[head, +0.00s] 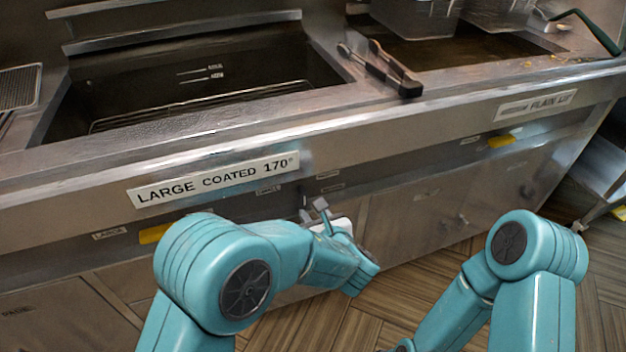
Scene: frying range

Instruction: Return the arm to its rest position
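My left arm, teal, comes in from the lower left and bends to the right at its elbow. Its gripper (318,211) is small and grey, in front of the fryer's front panel, partly hidden behind the teal wrist. I cannot tell whether its fingers are open or shut, and I see nothing held in it. My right arm, teal, stands at the lower right with its forearm folded down and to the left. Its gripper is out of the frame below.
A fryer vat (195,88) is at the left, above the label "LARGE COATED 170°" (214,180). Black-handled tongs (384,71) lie on the ledge between the vats. A second vat (455,48) with baskets is at the right. Wooden floor (330,325) shows below the cabinets.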

